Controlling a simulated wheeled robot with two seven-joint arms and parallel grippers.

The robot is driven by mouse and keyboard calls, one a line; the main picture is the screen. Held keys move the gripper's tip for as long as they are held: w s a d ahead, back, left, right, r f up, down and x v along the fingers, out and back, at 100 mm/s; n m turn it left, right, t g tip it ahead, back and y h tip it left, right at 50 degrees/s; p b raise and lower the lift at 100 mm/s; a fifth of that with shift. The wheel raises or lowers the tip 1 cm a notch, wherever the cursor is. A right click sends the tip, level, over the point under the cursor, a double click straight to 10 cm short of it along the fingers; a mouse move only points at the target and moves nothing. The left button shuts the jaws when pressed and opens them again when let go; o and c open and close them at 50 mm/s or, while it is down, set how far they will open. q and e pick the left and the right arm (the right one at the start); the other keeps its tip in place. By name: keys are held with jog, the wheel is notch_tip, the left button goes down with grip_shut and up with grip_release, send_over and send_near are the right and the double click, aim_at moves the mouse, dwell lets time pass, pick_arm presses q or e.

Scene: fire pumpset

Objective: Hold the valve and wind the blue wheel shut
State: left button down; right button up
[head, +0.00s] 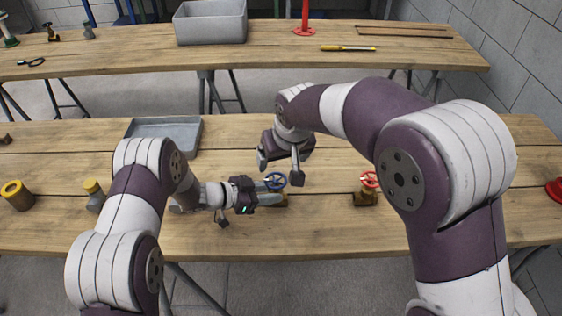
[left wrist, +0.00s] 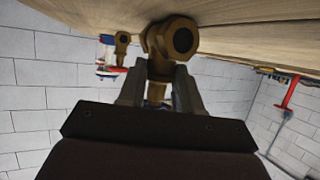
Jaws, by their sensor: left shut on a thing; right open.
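A brass valve (head: 282,200) with a blue wheel (head: 276,180) stands on the near bench. My left gripper (head: 268,193) reaches it from the left and is shut on its brass body. In the left wrist view the valve body (left wrist: 160,40) sits between the two fingers, its round port facing the camera, and the wheel is mostly hidden. My right gripper (head: 281,172) is open and empty, with its fingers pointing down just above and behind the blue wheel, apart from it as far as I can tell.
A second brass valve with a red wheel (head: 370,180) stands to the right. A grey tray (head: 165,128) lies behind my left arm. Yellow-topped fittings (head: 17,194) are at the left and a red item (head: 555,189) at the right edge. A grey bin (head: 210,28) is on the far bench.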

pick_arm(q)
jog(key=c, duration=0.7)
grip_release()
